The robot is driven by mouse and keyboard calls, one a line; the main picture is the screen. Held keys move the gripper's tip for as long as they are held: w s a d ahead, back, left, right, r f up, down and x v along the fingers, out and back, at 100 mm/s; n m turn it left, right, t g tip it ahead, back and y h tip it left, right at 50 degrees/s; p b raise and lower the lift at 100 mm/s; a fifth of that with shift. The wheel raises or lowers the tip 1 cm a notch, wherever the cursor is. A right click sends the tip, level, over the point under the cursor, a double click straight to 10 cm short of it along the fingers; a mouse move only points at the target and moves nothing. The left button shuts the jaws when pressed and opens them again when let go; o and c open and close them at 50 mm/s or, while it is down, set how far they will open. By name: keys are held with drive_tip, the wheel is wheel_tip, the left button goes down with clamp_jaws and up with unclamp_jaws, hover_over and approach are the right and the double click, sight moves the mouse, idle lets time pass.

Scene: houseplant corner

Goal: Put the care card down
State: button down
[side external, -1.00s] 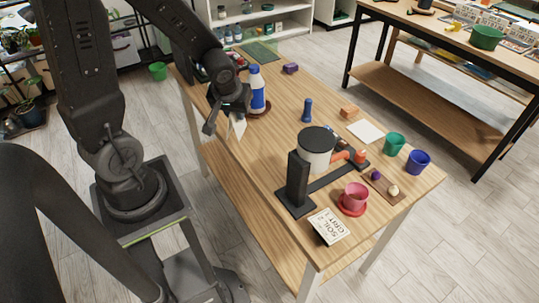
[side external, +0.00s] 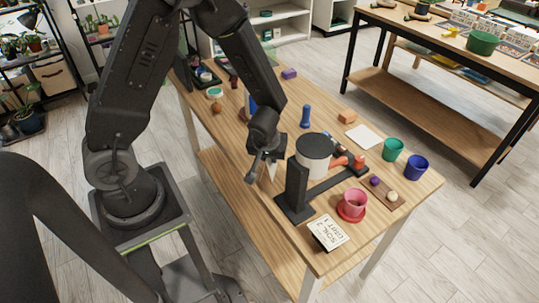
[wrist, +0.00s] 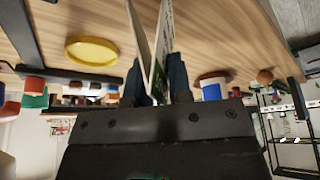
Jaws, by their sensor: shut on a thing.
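My gripper (side external: 263,172) is shut on the care card, a thin white card (side external: 273,168), beside the black upright post (side external: 297,187) of the stand on the table. In the wrist view the card (wrist: 152,42) stands up between the two fingers (wrist: 156,85), seen nearly edge-on. Its printing is not readable. The wooden table (side external: 255,215) lies below. I cannot tell whether the card's lower edge touches it.
A white pot with a dark top (side external: 313,155) stands right of the post. A pink pot (side external: 354,200) and a lettered card (side external: 328,230) are near the front. A yellow disc (wrist: 92,50) shows in the wrist view. My arm partly hides the blue bottle (side external: 250,105).

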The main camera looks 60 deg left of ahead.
drive_tip(key=shift+f, duration=0.25)
drive_tip(key=shift+f, duration=0.1)
drive_tip(key=c, duration=1)
unclamp_jaws()
drive_tip(key=shift+c, duration=0.2)
drive_tip(key=s+d+r+m+h, duration=0.1)
drive_tip(key=s+d+r+m, duration=0.1)
drive_tip(key=s+r, duration=0.3)
drive_tip(key=s+d+r+m+t+h, duration=0.1)
drive_tip(key=s+r+m, duration=0.3)
drive_tip(key=r, duration=0.9)
drive_tip(key=s+d+r+m+t+h, duration=0.1)
drive_tip(key=s+d+r+m, duration=0.2)
drive_tip(key=r, duration=0.6)
drive_tip(key=shift+s+d, duration=0.2)
drive_tip(key=shift+s, duration=1.15)
